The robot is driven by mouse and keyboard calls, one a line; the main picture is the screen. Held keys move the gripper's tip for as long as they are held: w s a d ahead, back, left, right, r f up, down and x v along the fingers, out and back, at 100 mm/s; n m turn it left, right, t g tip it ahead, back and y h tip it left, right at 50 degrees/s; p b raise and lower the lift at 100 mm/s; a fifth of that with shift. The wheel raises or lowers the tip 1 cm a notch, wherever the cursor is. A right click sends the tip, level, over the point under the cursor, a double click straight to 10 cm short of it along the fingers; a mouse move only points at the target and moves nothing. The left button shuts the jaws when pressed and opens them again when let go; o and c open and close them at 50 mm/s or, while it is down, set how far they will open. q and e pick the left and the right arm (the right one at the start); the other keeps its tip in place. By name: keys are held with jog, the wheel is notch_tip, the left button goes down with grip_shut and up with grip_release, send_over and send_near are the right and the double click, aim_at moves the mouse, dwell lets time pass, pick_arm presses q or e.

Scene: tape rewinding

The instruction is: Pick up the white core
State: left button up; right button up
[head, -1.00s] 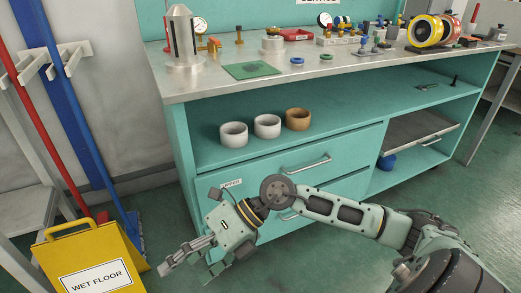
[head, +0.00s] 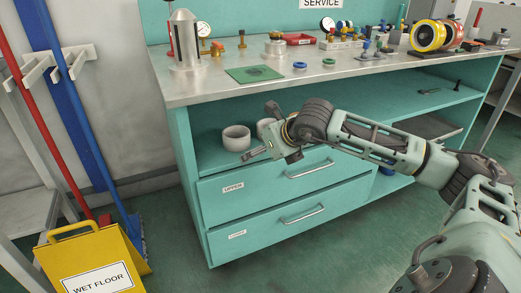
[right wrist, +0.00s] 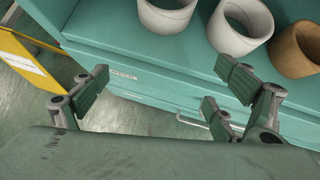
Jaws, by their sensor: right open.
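Two pale, whitish ring-shaped cores stand on the open shelf. The left core (head: 236,138) and the middle core (head: 264,128), partly covered by my arm, show in the head view. In the right wrist view, the left core (right wrist: 166,18) and the middle core (right wrist: 238,28) are at the top; I cannot tell which one the task means. My right gripper (head: 256,153) is in front of the shelf edge, near the cores. Its fingers (right wrist: 160,97) are spread and empty, apart from the cores. My left gripper is not in view.
A brown core (right wrist: 297,48) stands right of the pale ones; my arm hides it in the head view. The shelf (head: 205,157) sits above the closed drawers (head: 265,190). The worktop above carries a metal cylinder (head: 186,45) and small parts. A yellow wet-floor sign (head: 92,262) stands left.

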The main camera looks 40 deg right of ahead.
send_near(239, 135)
jog(key=w+a+f, duration=0.2)
jog(key=f, duration=0.1)
jog(key=shift+w+a+b, duration=0.1)
jog(key=shift+a+b, duration=0.3)
jog(key=shift+w+f+b, duration=0.35)
jog(key=shift+w+f, duration=0.05)
jog(key=shift+f, duration=0.05)
jog(key=shift+c, duration=0.3)
jog(key=shift+d, duration=0.1)
jog(key=c, duration=1.1)
